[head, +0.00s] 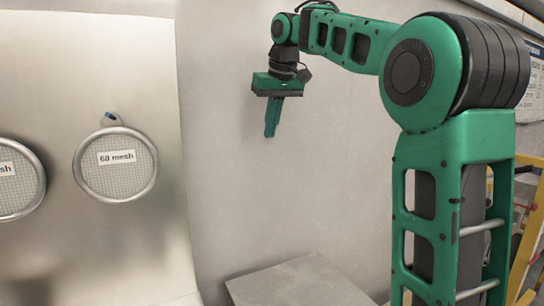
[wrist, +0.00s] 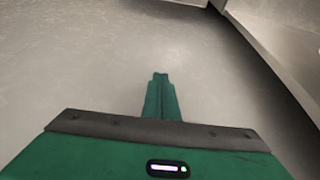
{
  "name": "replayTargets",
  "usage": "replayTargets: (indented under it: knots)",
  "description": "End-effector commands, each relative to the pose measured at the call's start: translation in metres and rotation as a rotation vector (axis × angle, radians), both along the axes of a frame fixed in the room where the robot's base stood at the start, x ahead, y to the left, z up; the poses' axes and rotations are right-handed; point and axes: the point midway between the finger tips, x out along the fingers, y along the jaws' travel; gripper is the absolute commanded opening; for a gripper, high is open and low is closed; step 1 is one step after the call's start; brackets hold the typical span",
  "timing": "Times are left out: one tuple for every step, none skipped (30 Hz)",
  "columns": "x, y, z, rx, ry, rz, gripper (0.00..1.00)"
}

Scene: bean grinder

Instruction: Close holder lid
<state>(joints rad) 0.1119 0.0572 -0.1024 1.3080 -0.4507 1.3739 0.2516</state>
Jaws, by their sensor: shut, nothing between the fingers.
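My gripper (head: 269,133) is raised in the upper middle of the head view, in front of a pale wall. Its two green fingers point down and are pressed together with nothing between them. In the wrist view my gripper (wrist: 160,75) also shows its fingers shut, over a plain grey surface. I cannot make out a holder or its lid in either view.
A metal panel (head: 60,240) on the left bears a round "60 mesh" sieve (head: 115,175) and another sieve (head: 18,185). A flat grey surface (head: 300,285) lies low in the middle. A yellow frame (head: 524,235) stands at the right edge. Space around my gripper looks clear.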

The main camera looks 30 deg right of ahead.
Motion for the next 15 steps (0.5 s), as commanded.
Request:
replayTargets:
  knots:
    - [0.001, 0.001, -0.003, 0.000, 0.001, 0.003, 0.00]
    - [0.002, 0.002, -0.007, 0.001, 0.003, 0.004, 0.00]
    - [0.004, 0.001, -0.011, 0.002, 0.003, 0.004, 0.00]
    - [0.006, 0.002, -0.015, 0.002, 0.002, 0.004, 0.00]
    - [0.007, 0.002, -0.018, 0.002, 0.003, 0.003, 0.00]
    - [0.008, 0.001, -0.022, 0.001, 0.003, 0.004, 0.00]
    - [0.010, 0.001, -0.025, 0.001, 0.003, 0.004, 0.00]
    - [0.011, 0.001, -0.030, 0.001, 0.003, 0.004, 0.00]
    - [0.014, 0.001, -0.038, 0.001, 0.005, 0.003, 0.00]
    - [0.017, 0.001, -0.043, 0.001, 0.004, 0.003, 0.00]
    - [0.018, 0.001, -0.049, 0.001, 0.005, 0.004, 0.00]
    - [0.021, 0.000, -0.056, 0.001, 0.004, 0.001, 0.00]
    - [0.023, 0.000, -0.061, 0.001, 0.005, 0.001, 0.00]
    - [0.025, 0.000, -0.066, 0.000, 0.003, 0.002, 0.00]
    - [0.028, 0.000, -0.073, 0.000, 0.004, 0.002, 0.00]
